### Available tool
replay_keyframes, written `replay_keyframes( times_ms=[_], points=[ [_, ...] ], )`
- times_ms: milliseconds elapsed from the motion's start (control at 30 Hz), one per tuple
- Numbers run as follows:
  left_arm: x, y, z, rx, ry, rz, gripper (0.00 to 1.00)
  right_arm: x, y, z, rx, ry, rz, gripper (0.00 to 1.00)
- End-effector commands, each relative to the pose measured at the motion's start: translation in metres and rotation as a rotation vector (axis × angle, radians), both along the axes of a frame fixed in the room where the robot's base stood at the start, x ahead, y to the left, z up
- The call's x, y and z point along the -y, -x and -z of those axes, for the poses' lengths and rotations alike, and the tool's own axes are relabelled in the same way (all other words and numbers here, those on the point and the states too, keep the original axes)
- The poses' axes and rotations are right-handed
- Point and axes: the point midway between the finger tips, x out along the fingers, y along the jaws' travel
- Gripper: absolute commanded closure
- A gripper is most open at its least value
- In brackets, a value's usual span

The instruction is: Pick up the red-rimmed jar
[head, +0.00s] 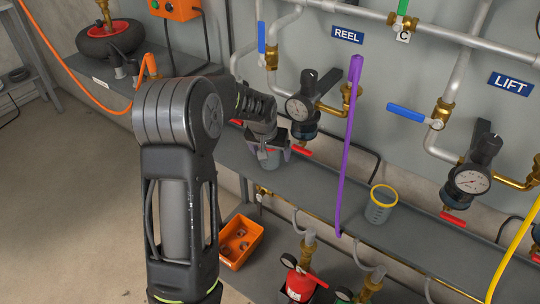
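My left gripper (267,151) is over the shelf below the REEL gauge, pointing down. A small grey, cup-like jar (270,162) with a trace of red at its top is right at the fingers. The gripper covers most of its rim, so I cannot tell whether the fingers are closed on it or only around it. The jar appears upright at the shelf. My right gripper is not in view.
A yellow-rimmed clear jar (379,212) stands on the shelf (330,185) to the right. A purple hose (349,140) hangs between the two jars. Gauges, valves and pipes crowd the wall behind. An orange bin (241,240) and a red cylinder (299,284) are below.

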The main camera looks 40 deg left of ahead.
Motion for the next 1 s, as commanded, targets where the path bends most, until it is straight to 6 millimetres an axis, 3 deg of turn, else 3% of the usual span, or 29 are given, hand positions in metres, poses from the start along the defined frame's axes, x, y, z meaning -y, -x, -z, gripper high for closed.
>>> replay_keyframes(
  times_ms=[433,1000],
  points=[
    [0.0003,0.0003,-0.0002,-0.001,0.000,0.000,0.18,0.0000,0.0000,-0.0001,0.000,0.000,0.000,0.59],
    [0.0002,0.0003,-0.0002,-0.001,0.000,0.000,0.65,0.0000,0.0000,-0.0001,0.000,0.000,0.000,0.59]
  ],
)
